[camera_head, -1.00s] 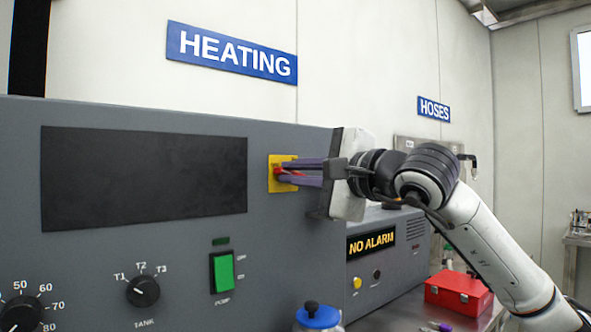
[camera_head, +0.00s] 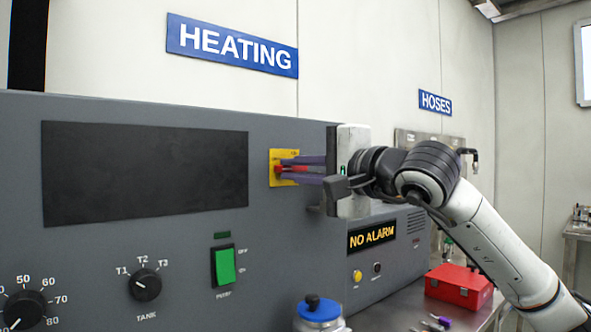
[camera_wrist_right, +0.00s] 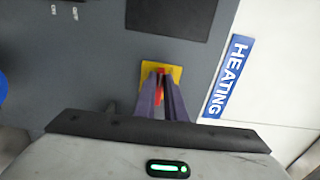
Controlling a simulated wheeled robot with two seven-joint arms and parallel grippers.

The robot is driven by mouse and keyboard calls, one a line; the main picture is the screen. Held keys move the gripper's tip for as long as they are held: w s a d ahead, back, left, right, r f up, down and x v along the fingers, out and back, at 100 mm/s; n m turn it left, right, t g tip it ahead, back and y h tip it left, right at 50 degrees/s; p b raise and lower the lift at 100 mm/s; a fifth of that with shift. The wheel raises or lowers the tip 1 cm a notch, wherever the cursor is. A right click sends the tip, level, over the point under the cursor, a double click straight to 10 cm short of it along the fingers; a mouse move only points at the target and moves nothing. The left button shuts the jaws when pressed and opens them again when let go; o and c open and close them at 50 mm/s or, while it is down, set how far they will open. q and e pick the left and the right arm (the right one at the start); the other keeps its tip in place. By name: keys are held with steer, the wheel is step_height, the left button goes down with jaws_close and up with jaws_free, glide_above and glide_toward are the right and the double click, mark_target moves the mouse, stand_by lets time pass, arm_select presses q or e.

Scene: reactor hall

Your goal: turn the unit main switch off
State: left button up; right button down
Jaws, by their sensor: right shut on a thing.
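The unit main switch is a red handle (camera_head: 299,168) on a yellow square plate (camera_head: 275,168), on the front of the grey heating unit (camera_head: 180,245). My right gripper (camera_head: 292,170) comes in from the right and is shut on the red handle. In the right wrist view, its two purple fingers (camera_wrist_right: 160,92) lie either side of the handle (camera_wrist_right: 160,72), in front of the yellow plate (camera_wrist_right: 176,74). The fingers hide much of the handle. The dark display panel (camera_head: 145,172) is blank. My left gripper is not in view.
A green pump switch (camera_head: 224,267), a tank knob (camera_head: 145,284) and another dial (camera_head: 25,308) are lower on the unit. A blue-lidded jar (camera_head: 318,308) and a red box (camera_head: 459,287) stand nearby.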

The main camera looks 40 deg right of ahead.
steer(key=c, duration=1.8)
jaws_free()
steer(key=shift+s, duration=0.55)
arm_select(q)
steer(key=b, duration=0.1)
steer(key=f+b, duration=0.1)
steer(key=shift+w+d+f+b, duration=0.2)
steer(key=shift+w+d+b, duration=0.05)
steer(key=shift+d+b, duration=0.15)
arm_select(e)
steer(key=s, duration=0.9)
steer(key=shift+s+d, duration=0.1)
steer(key=shift+d, duration=0.25)
